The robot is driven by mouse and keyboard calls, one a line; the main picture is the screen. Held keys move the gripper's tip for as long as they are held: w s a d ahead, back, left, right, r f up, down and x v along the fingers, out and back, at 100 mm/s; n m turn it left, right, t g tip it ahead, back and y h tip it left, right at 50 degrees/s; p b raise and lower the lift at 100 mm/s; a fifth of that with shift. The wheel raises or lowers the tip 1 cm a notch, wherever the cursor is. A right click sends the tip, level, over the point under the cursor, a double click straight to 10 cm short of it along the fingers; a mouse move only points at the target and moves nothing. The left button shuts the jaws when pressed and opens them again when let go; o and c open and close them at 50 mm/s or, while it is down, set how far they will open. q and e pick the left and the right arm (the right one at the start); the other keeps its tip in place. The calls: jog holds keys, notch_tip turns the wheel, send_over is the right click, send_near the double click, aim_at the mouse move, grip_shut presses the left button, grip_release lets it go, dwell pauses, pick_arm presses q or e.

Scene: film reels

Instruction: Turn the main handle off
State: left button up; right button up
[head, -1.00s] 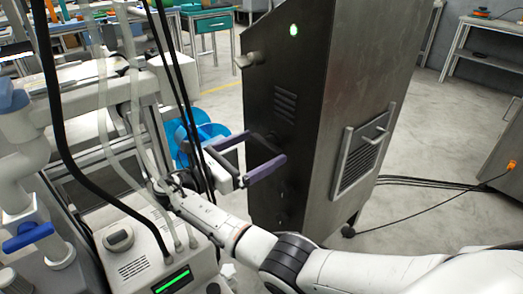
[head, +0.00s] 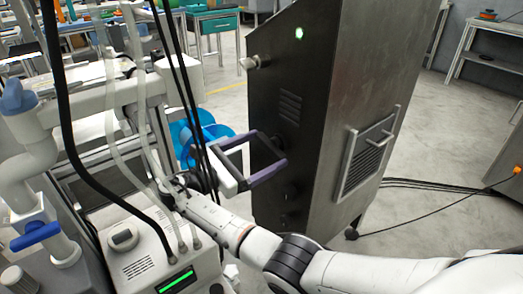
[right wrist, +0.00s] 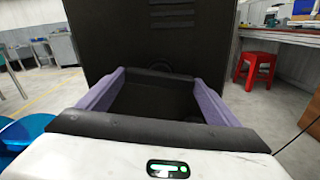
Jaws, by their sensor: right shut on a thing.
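A tall dark metal cabinet (head: 345,120) stands at the middle right of the head view, with a green light (head: 298,33) near its top. The main handle (head: 272,147) looks like a dark bar on its front face. It also shows in the right wrist view as a black bar (right wrist: 150,75) spanning the fingertips. My right gripper (head: 266,152) reaches the cabinet front with its purple fingers, shut on the ends of the bar. The handle's mount is mostly hidden behind the bar. My left gripper is not in view.
A light knob (head: 249,62) sticks out of the cabinet's upper front. Black hoses and a white machine (head: 125,238) stand close on the left. A red stool (right wrist: 256,70) stands right of the cabinet in the wrist view. Cables lie on the floor at right.

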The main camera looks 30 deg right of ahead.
jog(key=m, duration=0.2)
jog(key=shift+m, duration=0.4)
jog(key=m, duration=0.3)
jog(key=shift+f+m, duration=0.1)
jog(key=shift+m, duration=0.2)
jog(key=m+b, duration=0.1)
jog(key=m, duration=0.1)
jog(key=shift+m, duration=0.4)
jog(key=shift+m+b, duration=0.55)
jog(key=shift+m, duration=0.75)
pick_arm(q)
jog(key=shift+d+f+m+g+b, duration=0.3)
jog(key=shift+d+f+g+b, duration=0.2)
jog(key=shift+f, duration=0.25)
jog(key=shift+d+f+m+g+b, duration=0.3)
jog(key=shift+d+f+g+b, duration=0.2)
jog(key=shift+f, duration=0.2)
pick_arm(e)
jog(key=shift+m, duration=1.9)
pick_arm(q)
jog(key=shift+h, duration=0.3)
pick_arm(e)
jog(key=o, duration=0.9)
